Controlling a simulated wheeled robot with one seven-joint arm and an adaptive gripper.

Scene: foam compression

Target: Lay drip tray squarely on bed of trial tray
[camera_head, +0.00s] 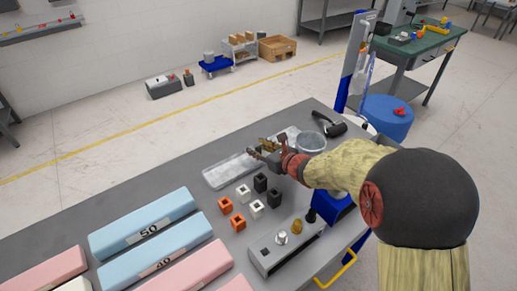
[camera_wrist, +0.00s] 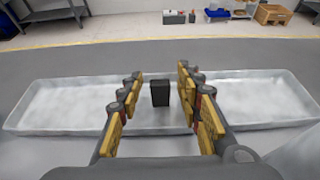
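A long, shallow, pale tray (camera_head: 228,173) lies on the grey table, and my gripper hides its middle in the head view. It stretches across the wrist view (camera_wrist: 60,108). I cannot tell whether this is the drip tray or the trial tray, or whether two trays are there. A small black upright block (camera_wrist: 160,94) stands at the middle of the tray's length; I cannot tell if it is fixed to the tray. My gripper (camera_head: 268,150) is over the tray's middle. Its yellow-padded fingers (camera_wrist: 156,100) are apart, one on each side of the black block, with gaps.
Several small orange, white and black blocks (camera_head: 243,192) stand in front of the tray. A grey pot (camera_head: 311,143) and a black-headed tool (camera_head: 330,123) are at the right. Blue foam blocks (camera_head: 143,222) lie at the left. A metal fixture (camera_head: 286,243) is near the front edge.

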